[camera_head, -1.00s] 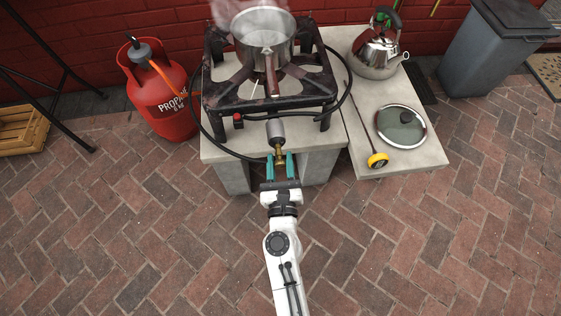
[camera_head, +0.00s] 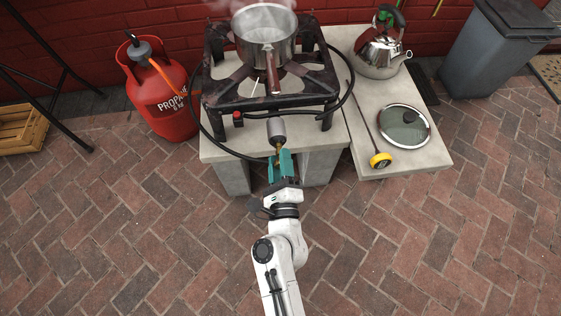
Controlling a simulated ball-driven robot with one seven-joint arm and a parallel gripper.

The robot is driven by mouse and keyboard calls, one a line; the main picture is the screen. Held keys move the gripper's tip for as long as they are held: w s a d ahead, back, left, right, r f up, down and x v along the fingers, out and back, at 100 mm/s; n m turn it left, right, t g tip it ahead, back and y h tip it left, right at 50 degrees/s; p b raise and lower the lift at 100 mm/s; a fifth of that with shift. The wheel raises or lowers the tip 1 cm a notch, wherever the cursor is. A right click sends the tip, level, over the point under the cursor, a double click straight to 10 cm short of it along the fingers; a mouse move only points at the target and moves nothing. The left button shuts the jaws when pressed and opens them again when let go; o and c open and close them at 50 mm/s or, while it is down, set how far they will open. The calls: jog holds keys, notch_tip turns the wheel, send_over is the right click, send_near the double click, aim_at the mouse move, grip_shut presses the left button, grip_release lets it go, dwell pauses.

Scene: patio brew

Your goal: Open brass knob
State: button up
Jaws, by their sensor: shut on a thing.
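The brass knob (camera_head: 278,160) sits at the front end of a grey cylindrical fitting (camera_head: 276,130) under the front of the burner stand. Only a little of the brass shows between the teal fingers. My gripper (camera_head: 281,165) is shut on the knob from the front, and its wrist is turned so the fingers partly overlap in this view. The black burner stand (camera_head: 262,103) stands on a pale concrete slab (camera_head: 215,150) and carries a steaming steel pot (camera_head: 264,45).
A red propane cylinder (camera_head: 165,100) stands at left, with a black hose (camera_head: 208,138) looping to the burner. At right, a lower slab (camera_head: 412,160) holds a steel kettle (camera_head: 380,52), a glass lid (camera_head: 403,126) and a yellow-headed thermometer (camera_head: 380,160). The brick floor in front is clear.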

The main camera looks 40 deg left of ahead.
jog(key=n, duration=0.5)
jog(key=shift+s+a+y+b, duration=0.2)
jog(key=shift+s+y+b, duration=0.05)
jog(key=shift+y+b, duration=0.1)
jog(key=n, duration=0.4)
jog(key=n+g, duration=0.1)
jog(key=n, duration=0.1)
jog(key=shift+f+y+b, duration=0.25)
jog(key=shift+b, duration=0.1)
jog(key=n, duration=0.6)
jog(key=shift+f+g, duration=0.2)
jog(key=shift+g, duration=0.2)
jog(key=shift+d+f+n, duration=0.1)
jog(key=shift+f+n, duration=0.05)
jog(key=shift+n, duration=1.95)
jog(key=shift+d+f+n+g, duration=0.1)
jog(key=shift+n+g, duration=0.2)
jog(key=shift+n, duration=0.2)
jog(key=o, duration=0.8)
jog(key=shift+o, duration=1)
jog(key=shift+w+r, duration=0.2)
jog(key=shift+d, duration=0.1)
